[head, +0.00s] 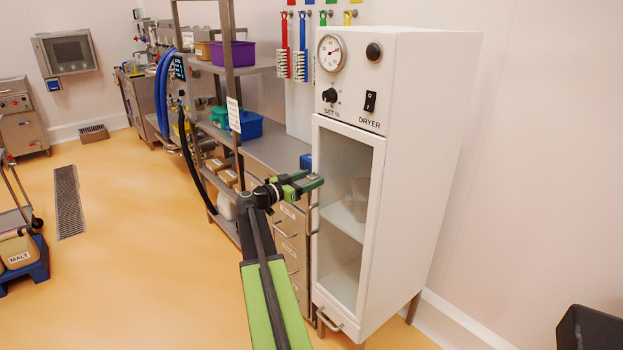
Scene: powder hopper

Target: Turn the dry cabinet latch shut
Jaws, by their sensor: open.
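The dry cabinet (428,130) is a tall white cabinet on legs with a glazed door (343,262) below its DRYER panel. The door looks flush with the cabinet front. My gripper (313,181) is open, at the left edge of the door, about a third of the way down it. A slim vertical handle (313,219) shows just below my gripper on that edge. I cannot make out the latch clearly; my gripper covers part of the door edge where it may be. Whether the fingers touch anything there, I cannot tell.
A steel drawer unit (291,243) stands close beside the cabinet on the left, with shelving holding blue and purple bins behind it. A bar handle (330,321) sticks out low on the cabinet. The orange floor (140,250) to the left is open. A black object (592,332) stands lower right.

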